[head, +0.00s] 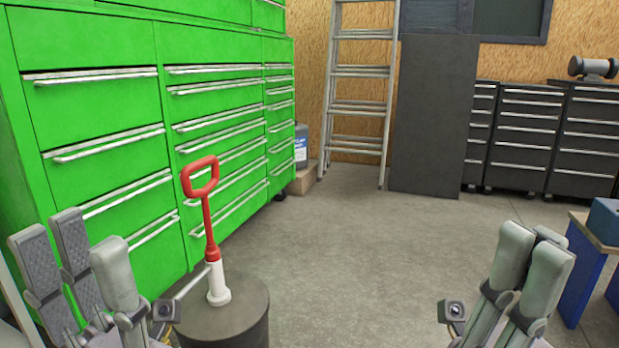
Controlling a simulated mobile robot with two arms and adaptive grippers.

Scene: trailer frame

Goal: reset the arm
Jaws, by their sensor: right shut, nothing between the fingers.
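My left gripper (82,242) is at the lower left, in front of the green cabinet. Its fingers point up and stand apart, with dark pads showing and nothing between them. My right gripper (531,246) is at the lower right, over the floor. Its fingers point up and are closed together, with nothing held. The lower parts of both grippers are cut off by the bottom edge of the picture.
A red-handled pump (207,220) stands upright on a dark drum (249,318), just right of my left gripper. A green drawer cabinet (95,105) fills the left. A blue-legged bench (583,270) stands at the right. The middle floor (360,260) is clear.

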